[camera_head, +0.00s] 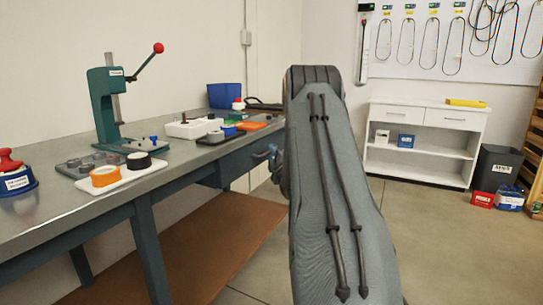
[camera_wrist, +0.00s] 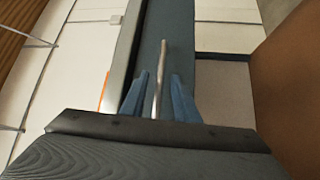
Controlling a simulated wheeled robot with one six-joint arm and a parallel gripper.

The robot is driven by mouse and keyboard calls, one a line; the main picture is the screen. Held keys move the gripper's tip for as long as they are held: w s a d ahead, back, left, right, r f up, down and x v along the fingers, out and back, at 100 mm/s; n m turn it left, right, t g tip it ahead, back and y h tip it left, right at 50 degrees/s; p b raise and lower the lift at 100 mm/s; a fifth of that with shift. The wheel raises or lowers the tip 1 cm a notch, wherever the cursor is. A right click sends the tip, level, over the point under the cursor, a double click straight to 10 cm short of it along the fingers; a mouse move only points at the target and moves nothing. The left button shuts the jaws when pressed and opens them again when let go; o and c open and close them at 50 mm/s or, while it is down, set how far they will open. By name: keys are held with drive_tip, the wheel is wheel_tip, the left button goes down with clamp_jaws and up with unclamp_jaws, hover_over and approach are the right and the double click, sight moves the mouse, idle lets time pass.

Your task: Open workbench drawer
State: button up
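The workbench (camera_head: 180,165) has a grey metal top and a blue frame, and runs along the left wall in the head view. Its dark blue drawer front (camera_head: 238,163) is under the far part of the top and looks flush with the frame. In the wrist view the drawer front (camera_wrist: 178,50) has a thin metal bar handle (camera_wrist: 162,60). My gripper (camera_head: 268,154) is at the drawer front, partly hidden by my arm. In the wrist view my gripper's blue fingers (camera_wrist: 160,82) are apart, one on each side of the handle, with gaps visible on both sides.
A brown lower shelf (camera_head: 200,250) lies below.

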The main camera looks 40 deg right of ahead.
clamp_jaws()
